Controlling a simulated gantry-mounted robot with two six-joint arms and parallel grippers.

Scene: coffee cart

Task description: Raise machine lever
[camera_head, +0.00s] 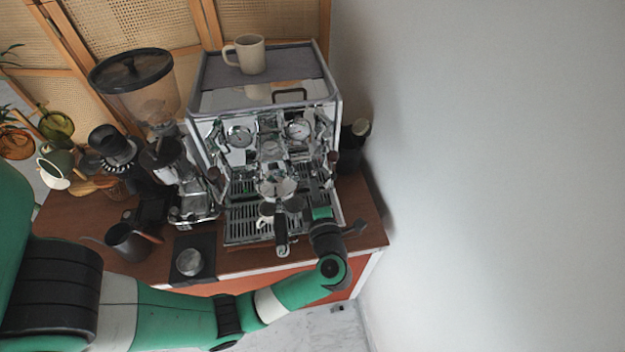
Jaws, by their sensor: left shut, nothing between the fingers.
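The chrome espresso machine (270,100) stands at the back of the cart, two round gauges on its front. A portafilter (281,240) with a dark handle sits at its middle, pointing toward me. My left gripper (317,182) reaches up in front of the machine's right half, over the drip tray (240,225). It is shut and empty, close to the machine's front. The machine lever is not clearly told apart from the chrome parts around the group head and my gripper; I cannot tell its position or whether I touch it. My right gripper is out of view.
A beige mug (249,54) stands on top of the machine. A grinder with a dark hopper (135,75) is left of it. A dark pitcher (127,242) and a tamper (189,262) on a black mat are at the front left. A white wall (490,150) bounds the right.

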